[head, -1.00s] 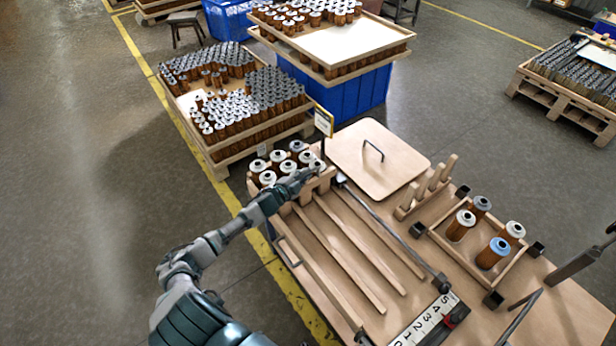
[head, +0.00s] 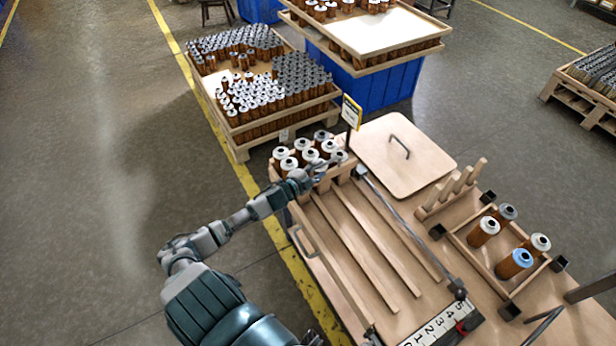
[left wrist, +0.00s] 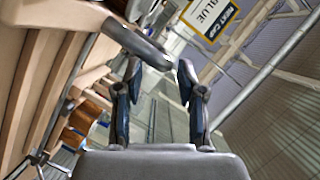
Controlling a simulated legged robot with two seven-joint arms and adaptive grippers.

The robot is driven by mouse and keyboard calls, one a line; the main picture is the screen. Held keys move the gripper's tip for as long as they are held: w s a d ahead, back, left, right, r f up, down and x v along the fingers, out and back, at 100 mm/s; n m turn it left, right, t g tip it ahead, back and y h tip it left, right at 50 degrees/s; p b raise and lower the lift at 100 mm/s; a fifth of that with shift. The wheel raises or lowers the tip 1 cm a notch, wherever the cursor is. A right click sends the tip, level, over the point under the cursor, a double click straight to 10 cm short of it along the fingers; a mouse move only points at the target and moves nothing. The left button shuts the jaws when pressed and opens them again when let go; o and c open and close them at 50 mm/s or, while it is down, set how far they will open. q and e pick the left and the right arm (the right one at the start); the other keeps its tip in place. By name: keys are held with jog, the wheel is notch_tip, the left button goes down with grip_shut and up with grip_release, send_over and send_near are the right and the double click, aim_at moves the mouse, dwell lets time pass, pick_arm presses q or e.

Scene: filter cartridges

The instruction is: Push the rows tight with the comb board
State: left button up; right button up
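Several orange filter cartridges with white or grey caps (head: 310,155) stand in close rows at the far left of the wooden bench. A wooden toothed piece (head: 343,173), perhaps the comb board, stands just in front of them, at the far ends of the long slats. My left gripper (head: 322,172) is at its left end, beside the front cartridges. In the left wrist view the two fingers (left wrist: 159,76) are apart, with clear space between their tips. A grey rounded bar (left wrist: 138,46) is just beyond them; I cannot tell whether they touch it. My right gripper does not show.
Long wooden slats (head: 355,240) run along the bench. A handled wooden lid (head: 403,157), a pegged rack (head: 450,190) and a frame (head: 480,262) with several cartridges are to the right. A yellow sign (head: 351,112) stands behind. A loaded pallet (head: 240,145) is beyond the bench.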

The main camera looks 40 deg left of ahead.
pick_arm(q)
jog(key=v, duration=0.7)
jog(key=shift+s+f, duration=0.1)
